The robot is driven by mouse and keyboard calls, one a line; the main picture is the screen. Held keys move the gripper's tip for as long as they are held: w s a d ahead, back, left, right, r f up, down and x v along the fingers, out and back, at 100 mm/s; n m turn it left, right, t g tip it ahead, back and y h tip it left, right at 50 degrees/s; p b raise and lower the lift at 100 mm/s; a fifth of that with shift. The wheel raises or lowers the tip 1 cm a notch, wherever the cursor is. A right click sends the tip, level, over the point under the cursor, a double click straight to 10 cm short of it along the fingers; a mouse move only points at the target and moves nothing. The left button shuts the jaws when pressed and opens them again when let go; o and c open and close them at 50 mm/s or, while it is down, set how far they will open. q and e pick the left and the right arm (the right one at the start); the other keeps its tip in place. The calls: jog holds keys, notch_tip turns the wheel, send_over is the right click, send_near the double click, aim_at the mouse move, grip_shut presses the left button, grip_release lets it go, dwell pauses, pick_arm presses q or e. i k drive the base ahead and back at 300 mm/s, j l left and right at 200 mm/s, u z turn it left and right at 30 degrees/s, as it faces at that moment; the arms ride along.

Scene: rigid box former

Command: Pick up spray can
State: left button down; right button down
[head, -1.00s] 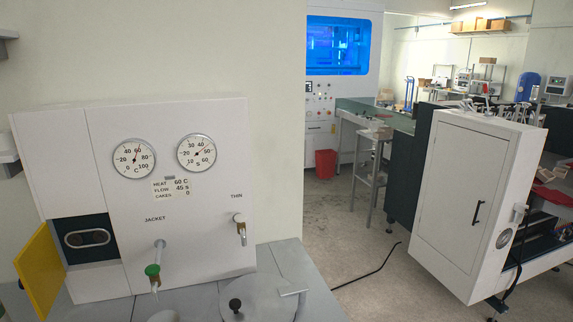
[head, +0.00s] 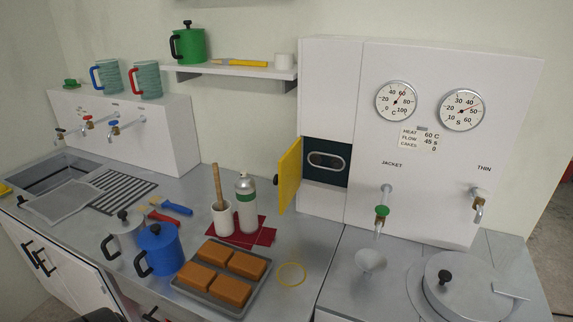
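The spray can (head: 246,204) stands upright on the grey counter, at a dark red cloth (head: 264,236). It has a white and green body with a grey top. A white cup (head: 222,219) with a wooden handle sticking out of it stands just to its left. The open yellow door (head: 290,176) of the white cabinet is just to its right and behind it. Neither of my grippers can be made out in the head view.
A yellow ring (head: 291,274) and a funnel (head: 370,261) are to the right. A shelf (head: 230,71) hangs above.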

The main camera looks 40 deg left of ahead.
aim_at(245, 190)
jog(key=k+j, duration=0.1)
jog(key=j, duration=0.5)
jog(key=k+j, duration=0.1)
jog(key=j, duration=0.55)
jog(key=k+j, duration=0.1)
jog(key=j, duration=0.5)
jog(key=k+j+u, duration=0.1)
jog(key=j, duration=0.55)
